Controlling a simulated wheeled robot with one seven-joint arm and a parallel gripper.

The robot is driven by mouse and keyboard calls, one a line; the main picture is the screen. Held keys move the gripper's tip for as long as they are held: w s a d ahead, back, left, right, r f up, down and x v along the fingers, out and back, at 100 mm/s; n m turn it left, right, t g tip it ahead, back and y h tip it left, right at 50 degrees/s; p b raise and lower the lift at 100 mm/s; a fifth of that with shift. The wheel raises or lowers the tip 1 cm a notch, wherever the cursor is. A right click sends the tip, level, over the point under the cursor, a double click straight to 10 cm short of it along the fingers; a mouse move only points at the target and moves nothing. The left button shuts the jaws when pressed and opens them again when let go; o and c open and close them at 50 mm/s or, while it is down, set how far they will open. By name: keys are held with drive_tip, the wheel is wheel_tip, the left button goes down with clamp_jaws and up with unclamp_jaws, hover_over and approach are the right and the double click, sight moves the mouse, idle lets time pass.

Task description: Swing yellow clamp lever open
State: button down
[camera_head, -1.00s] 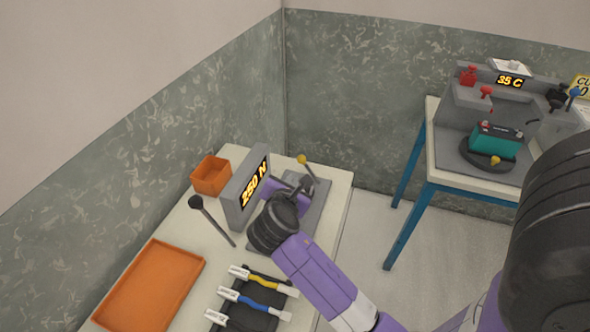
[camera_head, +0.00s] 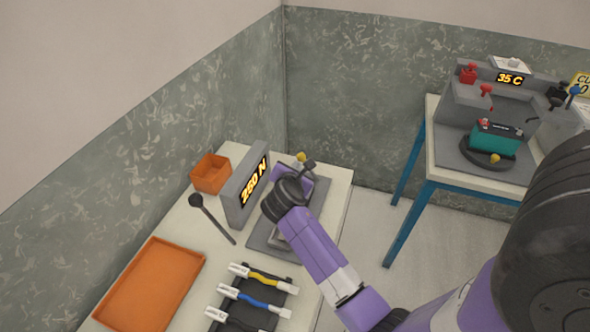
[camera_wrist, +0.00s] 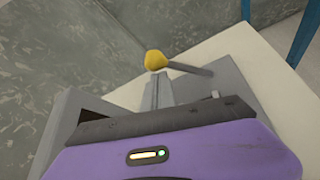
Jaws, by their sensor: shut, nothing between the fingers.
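The yellow clamp lever (camera_head: 300,157) ends in a yellow knob at the back of the grey press fixture, right of the 250 N display. In the wrist view the yellow knob (camera_wrist: 155,60) is just beyond my fingertips, its dark rod running right. My gripper (camera_wrist: 163,80) is shut and empty, pointing at the lever just below the knob. In the head view my gripper (camera_head: 304,173) and purple arm cover much of the fixture and most of the lever's rod. I cannot tell whether the fingers touch the lever.
The grey display block (camera_head: 240,195) stands left of my gripper. A second bench (camera_head: 440,178) with a battery is at right.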

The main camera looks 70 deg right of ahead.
idle(0.4)
drive_tip(key=shift+s+r, duration=0.2)
drive_tip(key=shift+s+r+m+t+p, duration=0.1)
drive_tip(key=shift+m+t+p, duration=0.2)
drive_tip(key=shift+p, duration=0.05)
drive_tip(key=shift+s+d+r+m+t+p, duration=0.1)
drive_tip(key=shift+s+r+m+t+p, duration=0.35)
drive_tip(key=shift+s+m, duration=0.3)
drive_tip(key=shift+s+d+r+m+t+h+b, duration=0.1)
drive_tip(key=shift+s+r+m+t+h+b, duration=0.1)
drive_tip(key=shift+s+m+t, duration=0.25)
drive_tip(key=shift+s+r+m+t+h+b, duration=0.1)
drive_tip(key=shift+s+m+t+b, duration=0.1)
drive_tip(key=shift+s+m+t, duration=0.25)
drive_tip(key=shift+s+m+t+b, duration=0.45)
drive_tip(key=shift+s+m+b, duration=0.1)
drive_tip(key=shift+s+b, duration=0.3)
drive_tip(key=s+m+b, duration=0.1)
drive_tip(key=b, duration=0.1)
drive_tip(key=s+m+t+h+b, duration=0.1)
drive_tip(key=b, duration=0.1)
drive_tip(key=s+m+t+h+b, duration=0.1)
drive_tip(key=s+m+b, duration=0.1)
drive_tip(key=shift+s+d+f+b, duration=0.1)
drive_tip(key=shift+d+f+b, duration=0.15)
drive_tip(key=shift+b, duration=0.15)
drive_tip(key=shift+s+b, duration=0.4)
drive_tip(key=shift+b, duration=0.1)
drive_tip(key=shift+s, duration=0.2)
